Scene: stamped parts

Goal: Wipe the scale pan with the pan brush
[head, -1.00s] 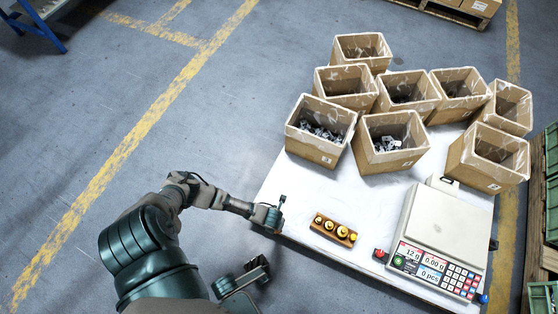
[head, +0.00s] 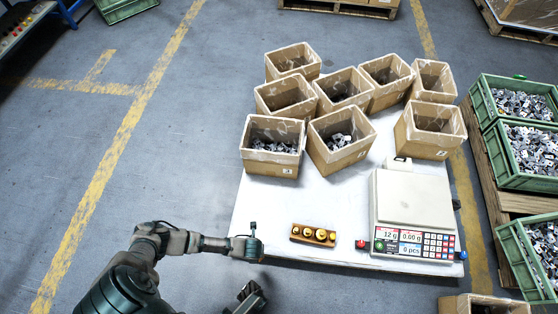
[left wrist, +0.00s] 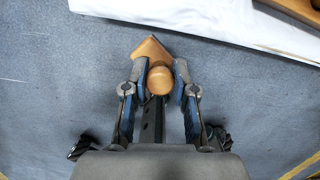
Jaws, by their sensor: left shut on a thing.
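The scale pan (head: 412,193) is the pale flat top of the scale at the table's right side; nothing lies on it. My left gripper (head: 258,249) is at the table's front left corner, well left of the scale. In the left wrist view my left gripper (left wrist: 159,85) is shut on an orange-brown wooden piece, which I take for the pan brush (left wrist: 158,80). Its rounded end sits between the blue-edged fingers; no bristles show. A dark mechanical part at the bottom of the head view looks like mine; I cannot tell whether it is my right gripper.
A wooden weight block (head: 312,235) with several brass weights stands between my left gripper and the scale. A red button (head: 361,244) is beside the scale. Several cardboard boxes (head: 270,168) fill the table's back. Green crates (head: 533,183) of metal parts stand at right.

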